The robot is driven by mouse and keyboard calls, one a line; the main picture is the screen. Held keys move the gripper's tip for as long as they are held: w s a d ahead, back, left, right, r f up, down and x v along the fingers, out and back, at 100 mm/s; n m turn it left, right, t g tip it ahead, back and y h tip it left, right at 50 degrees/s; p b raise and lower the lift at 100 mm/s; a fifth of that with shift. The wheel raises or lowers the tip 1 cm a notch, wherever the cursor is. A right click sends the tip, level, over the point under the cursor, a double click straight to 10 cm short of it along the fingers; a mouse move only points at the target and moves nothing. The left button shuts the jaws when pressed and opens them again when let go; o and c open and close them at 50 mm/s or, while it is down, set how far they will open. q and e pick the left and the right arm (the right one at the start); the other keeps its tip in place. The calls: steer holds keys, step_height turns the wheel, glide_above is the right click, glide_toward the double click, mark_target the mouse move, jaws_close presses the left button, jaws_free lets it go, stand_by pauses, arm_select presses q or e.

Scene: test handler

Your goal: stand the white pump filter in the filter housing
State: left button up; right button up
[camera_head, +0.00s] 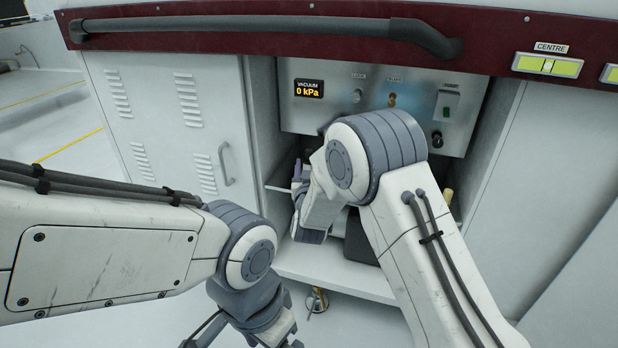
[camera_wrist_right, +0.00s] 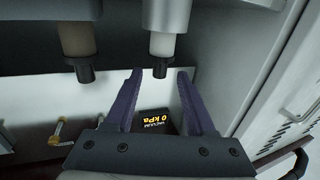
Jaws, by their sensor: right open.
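My right gripper (camera_wrist_right: 160,72) is open, its two purple fingers pointing at a white filter (camera_wrist_right: 162,43) with a black end piece. This filter stands partly inside a grey cylinder, which looks like the filter housing (camera_wrist_right: 166,14). The black end lies between the fingertips in the picture; I see no contact. The wrist picture is upside down. In the head view my right arm hides this filter and housing, and only a purple finger (camera_head: 297,172) shows. My left arm comes in from the left; its gripper lies below the picture.
The recess has a control panel (camera_head: 328,119) with a vacuum display (camera_head: 309,88) reading 0 kPa. A grey handrail (camera_head: 240,25) runs above; a louvred cabinet door (camera_head: 165,110) is left.

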steer(key=s+p, duration=0.1)
steer(key=s, duration=0.7)
steer(key=shift+s, duration=0.4)
steer(key=shift+d, duration=0.1)
steer(key=s+d+f+g, duration=0.3)
steer(key=s+d+g, duration=0.55)
steer(key=s, duration=0.35)
steer(key=s+d+f+g, duration=0.2)
steer(key=s+d+g, duration=0.6)
steer(key=s, duration=0.4)
steer(key=s+a+r+n+g+y, duration=0.1)
steer(key=s+a+r+n, duration=0.25)
steer(key=s+a, duration=0.3)
steer(key=s+a+r+n+g, duration=0.1)
steer(key=s+a+r+n, duration=0.1)
steer(key=s+a+n, duration=0.35)
step_height(320, 180, up, 35)
steer(key=s+m+p, duration=0.1)
steer(key=p, duration=3.4)
steer(key=shift+s+a+m, duration=0.15)
steer(key=shift+m, duration=0.25)
